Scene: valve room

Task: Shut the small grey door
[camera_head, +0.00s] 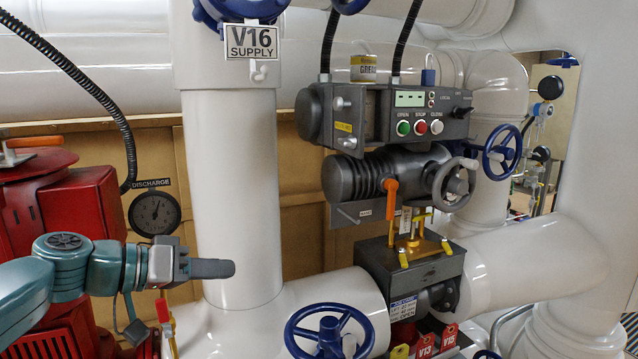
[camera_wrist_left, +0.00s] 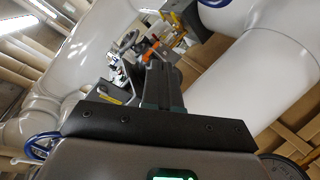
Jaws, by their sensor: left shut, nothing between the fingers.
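My left gripper (camera_head: 228,268) comes in from the left, shut and empty, in front of the thick white vertical pipe. Its dark fingers point right, well apart from the control box. They also show in the left wrist view (camera_wrist_left: 160,85). The grey control box (camera_head: 432,125) has a small display and green, red and white buttons. At its left side is a grey panel (camera_head: 349,112) with a yellow label and small bright fittings; it looks like the small door, seen at a steep angle and standing out from the box. Its hinge cannot be made out. My right gripper is not in view.
A blue handwheel (camera_head: 329,333) stands low in front. A grey handwheel (camera_head: 454,185), an orange lever (camera_head: 391,198) and yellow-and-brass fittings (camera_head: 418,245) sit below the box. Red machinery (camera_head: 75,215) is behind my left arm. Open space lies between gripper and box.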

